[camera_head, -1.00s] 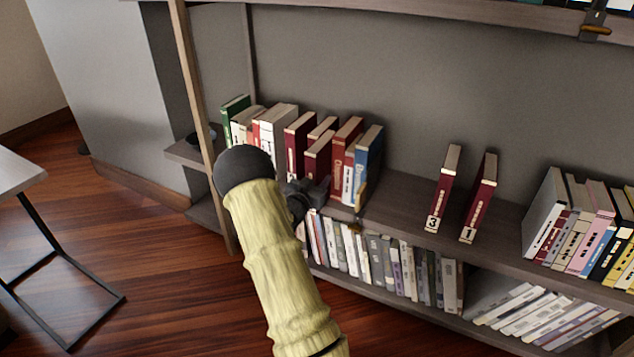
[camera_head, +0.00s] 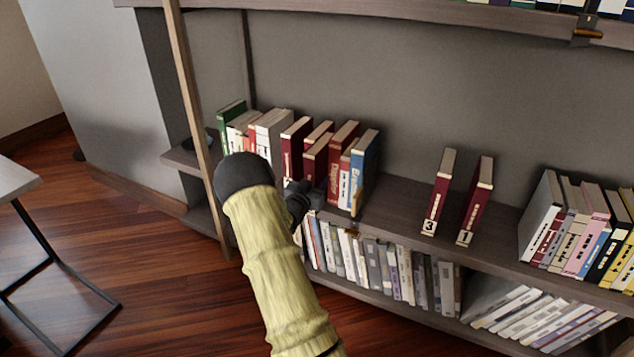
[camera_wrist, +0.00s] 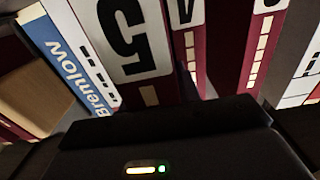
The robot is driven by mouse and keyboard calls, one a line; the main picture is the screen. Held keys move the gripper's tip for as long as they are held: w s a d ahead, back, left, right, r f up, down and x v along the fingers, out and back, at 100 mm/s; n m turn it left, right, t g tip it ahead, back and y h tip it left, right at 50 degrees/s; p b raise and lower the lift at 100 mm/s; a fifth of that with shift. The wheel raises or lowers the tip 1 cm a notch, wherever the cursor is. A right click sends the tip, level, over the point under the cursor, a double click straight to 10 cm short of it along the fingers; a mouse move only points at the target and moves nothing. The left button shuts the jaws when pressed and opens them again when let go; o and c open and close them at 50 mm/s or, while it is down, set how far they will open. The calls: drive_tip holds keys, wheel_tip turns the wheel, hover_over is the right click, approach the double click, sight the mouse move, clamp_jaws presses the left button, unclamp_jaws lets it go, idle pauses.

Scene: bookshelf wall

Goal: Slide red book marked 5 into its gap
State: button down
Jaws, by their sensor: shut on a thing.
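The red book marked 5 (camera_wrist: 128,40) fills the upper middle of the wrist view, its white label upside down. In the head view a dark red book (camera_head: 315,160), which I take to be this one, stands forward of its neighbours. My gripper (camera_head: 303,195) is at its lower front, shut on it; the fingertips are mostly hidden. Another red book with a partly cut-off label (camera_wrist: 187,40) stands beside it in the wrist view. The blue book (camera_head: 365,165) is at the row's right end. The gap's depth behind the held book is hidden.
Red books marked 3 (camera_head: 438,190) and 1 (camera_head: 476,200) stand apart to the right, with bare shelf (camera_head: 395,205) between them and the row. A wooden post (camera_head: 196,110) rises to the left. More books (camera_head: 375,265) fill the shelf below.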

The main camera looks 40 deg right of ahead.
drive_tip(key=shift+s+f, duration=0.1)
idle(0.5)
drive_tip(key=c, duration=1)
unclamp_jaws()
drive_tip(key=shift+o, duration=0.4)
drive_tip(key=shift+f, duration=0.2)
drive_tip(key=p+v, duration=0.5)
drive_tip(key=v, duration=1.2)
drive_tip(key=shift+a+r, duration=0.15)
